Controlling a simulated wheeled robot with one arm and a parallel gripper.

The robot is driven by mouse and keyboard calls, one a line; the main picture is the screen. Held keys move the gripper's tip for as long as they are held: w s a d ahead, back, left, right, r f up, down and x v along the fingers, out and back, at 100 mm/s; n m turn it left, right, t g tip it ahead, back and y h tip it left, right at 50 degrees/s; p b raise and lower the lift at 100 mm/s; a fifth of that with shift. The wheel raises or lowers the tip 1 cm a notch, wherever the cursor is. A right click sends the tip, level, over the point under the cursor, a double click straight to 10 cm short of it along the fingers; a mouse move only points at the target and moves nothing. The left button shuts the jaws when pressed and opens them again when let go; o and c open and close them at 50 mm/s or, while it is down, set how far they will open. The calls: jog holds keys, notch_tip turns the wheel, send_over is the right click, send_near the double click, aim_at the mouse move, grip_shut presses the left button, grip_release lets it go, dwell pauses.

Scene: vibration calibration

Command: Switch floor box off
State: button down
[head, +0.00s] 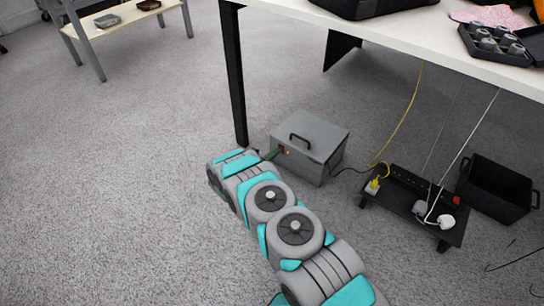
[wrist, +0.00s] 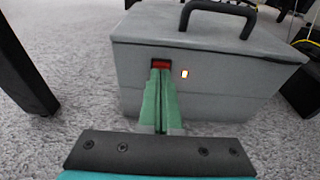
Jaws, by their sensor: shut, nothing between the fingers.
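The floor box (head: 310,146) is a grey metal case with a black handle on top, standing on the carpet beside the black table leg. It also fills the upper part of the wrist view (wrist: 225,75). On its front face are a red rocker switch (wrist: 161,63) and, just right of it, a small lit orange-white lamp (wrist: 184,73). My gripper (wrist: 160,75) has its green fingers shut together and empty, with the tips at the lower edge of the red switch. Whether they touch it I cannot tell. In the head view my gripper (head: 271,155) reaches the box's front left.
A black table leg (head: 233,75) stands close left of the box. A cable runs right to a black power strip stand (head: 412,205) with plugs. A black open bin (head: 497,188) stands farther right. The white table (head: 400,37) overhangs behind. Carpet at left is clear.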

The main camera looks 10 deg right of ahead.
dwell(0.3)
jog(key=r+v, duration=0.2)
jog(key=v, duration=1.1)
jog(key=shift+r+g+y, duration=0.2)
jog(key=shift+g+y, duration=0.1)
jog(key=shift+w, duration=0.1)
